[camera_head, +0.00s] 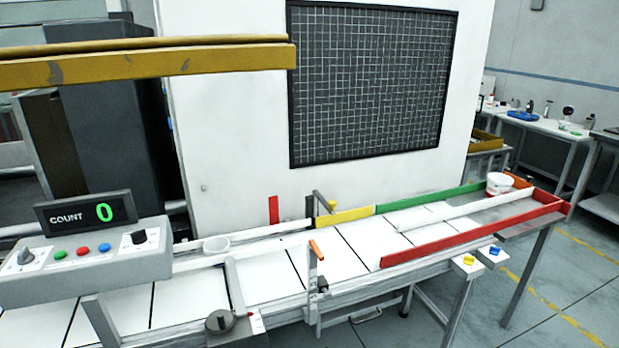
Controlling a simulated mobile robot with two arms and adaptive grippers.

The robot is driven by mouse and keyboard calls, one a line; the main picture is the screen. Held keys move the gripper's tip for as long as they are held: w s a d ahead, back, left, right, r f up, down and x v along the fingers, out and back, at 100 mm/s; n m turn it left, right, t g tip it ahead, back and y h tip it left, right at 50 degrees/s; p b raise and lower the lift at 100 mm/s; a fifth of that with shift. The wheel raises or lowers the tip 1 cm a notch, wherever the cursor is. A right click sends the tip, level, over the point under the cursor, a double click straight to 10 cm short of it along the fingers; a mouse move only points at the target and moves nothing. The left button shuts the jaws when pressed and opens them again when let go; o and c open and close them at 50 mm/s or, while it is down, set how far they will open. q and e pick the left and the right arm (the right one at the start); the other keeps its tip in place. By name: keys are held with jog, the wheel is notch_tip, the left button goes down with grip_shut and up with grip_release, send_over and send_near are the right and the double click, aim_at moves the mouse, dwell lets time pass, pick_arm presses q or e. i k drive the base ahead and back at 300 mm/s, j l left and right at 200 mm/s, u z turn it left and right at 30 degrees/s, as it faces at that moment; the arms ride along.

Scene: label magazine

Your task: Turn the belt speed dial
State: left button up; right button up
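A grey control box (120,277) stands at the lower left beside the conveyor (270,280). It carries a grey dial (24,256) on a white plate at its left end and a black dial (139,238) on a white plate at its right end. The plates' markings are too small to read, so I cannot tell which one is the belt speed dial. Green, red and blue buttons sit between them. A display (83,212) above reads COUNT 0. A dark round knob (220,321) sits low at the conveyor's front edge. Neither gripper is in view.
Red, green and yellow rails line the conveyor. A yellow beam (150,62) crosses the upper left. A blue knob (494,251) sits at the front right.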

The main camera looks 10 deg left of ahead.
aim_at(139, 237)
jog(key=u, duration=1.3)
